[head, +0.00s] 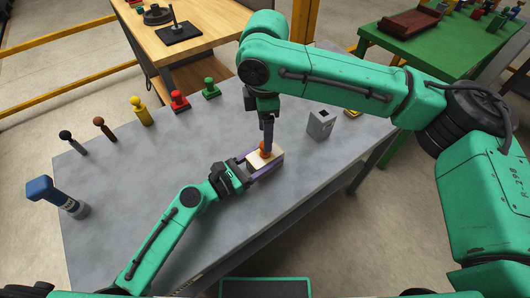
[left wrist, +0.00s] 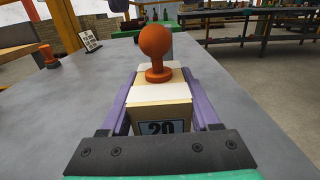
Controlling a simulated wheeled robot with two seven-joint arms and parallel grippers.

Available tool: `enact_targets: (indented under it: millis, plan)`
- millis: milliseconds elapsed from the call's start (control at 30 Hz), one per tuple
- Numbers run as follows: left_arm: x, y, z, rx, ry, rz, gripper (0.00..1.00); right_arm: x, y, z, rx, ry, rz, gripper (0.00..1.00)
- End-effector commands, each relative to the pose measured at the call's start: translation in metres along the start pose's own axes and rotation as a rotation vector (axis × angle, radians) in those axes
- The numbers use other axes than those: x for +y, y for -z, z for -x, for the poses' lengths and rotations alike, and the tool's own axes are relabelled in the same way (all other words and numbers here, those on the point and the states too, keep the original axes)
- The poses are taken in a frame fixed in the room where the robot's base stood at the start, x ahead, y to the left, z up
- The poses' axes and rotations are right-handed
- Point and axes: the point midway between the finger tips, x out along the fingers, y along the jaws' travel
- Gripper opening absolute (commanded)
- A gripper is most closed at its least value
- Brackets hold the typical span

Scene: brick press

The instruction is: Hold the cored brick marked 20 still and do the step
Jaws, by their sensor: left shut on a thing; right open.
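The cored brick marked 20 (left wrist: 162,112) is pale cream, with a dark 20 on its near face in the left wrist view. My left gripper (head: 254,168) is shut on it, with purple fingers along both sides (left wrist: 160,110). My right gripper (head: 267,140) points down just above the orange piece in the head view. It is open; I cannot tell whether it touches the piece.
Yellow (head: 141,112), red (head: 179,102) and green (head: 211,89) pieces line the far edge. A blue-topped grey tool (head: 57,196) stands at left. The table's left middle (head: 140,180) is clear.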

Motion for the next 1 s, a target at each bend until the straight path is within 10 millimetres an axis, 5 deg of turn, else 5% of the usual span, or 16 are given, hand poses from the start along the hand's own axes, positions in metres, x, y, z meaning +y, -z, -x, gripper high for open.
enact_targets:
  millis: [300,600,800,833,867,933,1000]
  plan:
    - [0.0,0.001,0.0,0.001,0.0,-0.001,0.14,0.0,0.0,-0.044,-0.001,0.0,0.001,0.68]
    - [0.0,0.001,0.0,0.001,0.0,0.0,0.14,0.0,0.0,-0.048,0.0,-0.001,0.001,0.68]
    - [0.0,0.001,0.0,0.001,0.0,0.0,0.14,0.0,0.0,-0.047,0.0,-0.001,0.001,0.0]
    - [0.0,0.001,0.0,0.001,0.0,0.0,0.14,0.0,0.0,-0.047,0.0,-0.001,0.001,0.0]
    - [0.0,0.001,0.0,0.001,0.0,0.0,0.14,0.0,0.0,-0.047,0.0,-0.001,0.001,0.27]
    - [0.0,0.001,0.0,0.001,0.0,0.0,0.14,0.0,0.0,-0.047,0.0,-0.001,0.001,0.0]
    - [0.0,0.001,0.0,0.001,0.0,0.0,0.14,0.0,0.0,-0.047,0.0,-0.001,0.001,0.0]
